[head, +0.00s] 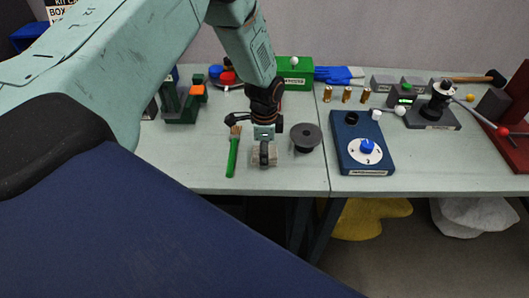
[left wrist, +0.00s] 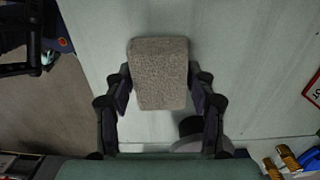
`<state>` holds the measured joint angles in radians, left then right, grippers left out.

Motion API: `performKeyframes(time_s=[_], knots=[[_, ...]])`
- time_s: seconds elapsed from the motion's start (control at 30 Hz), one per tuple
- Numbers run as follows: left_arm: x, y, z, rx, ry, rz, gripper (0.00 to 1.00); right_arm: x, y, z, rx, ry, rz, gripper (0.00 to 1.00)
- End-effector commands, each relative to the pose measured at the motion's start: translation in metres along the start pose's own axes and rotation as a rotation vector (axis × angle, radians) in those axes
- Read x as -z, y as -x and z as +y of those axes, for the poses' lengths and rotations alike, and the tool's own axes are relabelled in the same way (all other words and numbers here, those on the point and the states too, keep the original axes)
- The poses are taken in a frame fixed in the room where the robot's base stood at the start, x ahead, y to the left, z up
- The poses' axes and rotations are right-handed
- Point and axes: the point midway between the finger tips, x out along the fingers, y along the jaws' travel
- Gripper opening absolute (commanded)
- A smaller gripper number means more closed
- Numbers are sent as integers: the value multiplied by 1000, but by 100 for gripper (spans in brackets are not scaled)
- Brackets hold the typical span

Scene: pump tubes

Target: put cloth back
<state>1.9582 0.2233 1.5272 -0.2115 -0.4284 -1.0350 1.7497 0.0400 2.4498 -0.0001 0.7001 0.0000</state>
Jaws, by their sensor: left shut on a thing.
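The cloth is a small grey-beige folded block (head: 262,160). In the left wrist view the cloth (left wrist: 158,73) sits between the two dark fingers of my left gripper (left wrist: 160,92). My left gripper (head: 265,146) points down from the arm and is shut on the cloth, over the front part of the left table (head: 210,180). I cannot tell whether the cloth touches the tabletop.
A blue box with a dial (head: 362,143) is on the right table. A green box (head: 294,75) stands behind. The front edge is close.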

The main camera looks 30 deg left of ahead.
Motion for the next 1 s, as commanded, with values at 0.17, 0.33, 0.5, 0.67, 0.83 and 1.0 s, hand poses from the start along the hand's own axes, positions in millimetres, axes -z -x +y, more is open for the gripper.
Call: performKeyframes(time_s=[0.17, 0.33, 0.5, 0.67, 0.83, 1.0], knots=[[1, -4, -1, 2, 0, 1, 16, 0, 0, 0, 0, 0, 0, 40], [1, -4, 0, 1, 0, 1, 16, 0, -1, 0, 0, 0, 0, 40], [0, -7, 0, 1, 0, 1, 60, 0, -3, 0, 0, 0, 0, 40], [0, -7, 0, 1, 0, 1, 74, 0, -2, 0, 0, 0, 0, 40], [0, -6, 0, 1, 0, 1, 78, 0, -2, 0, 0, 0, 0, 40], [0, -6, 0, 1, 0, 1, 78, 0, -2, 0, 0, 0, 0, 40]])
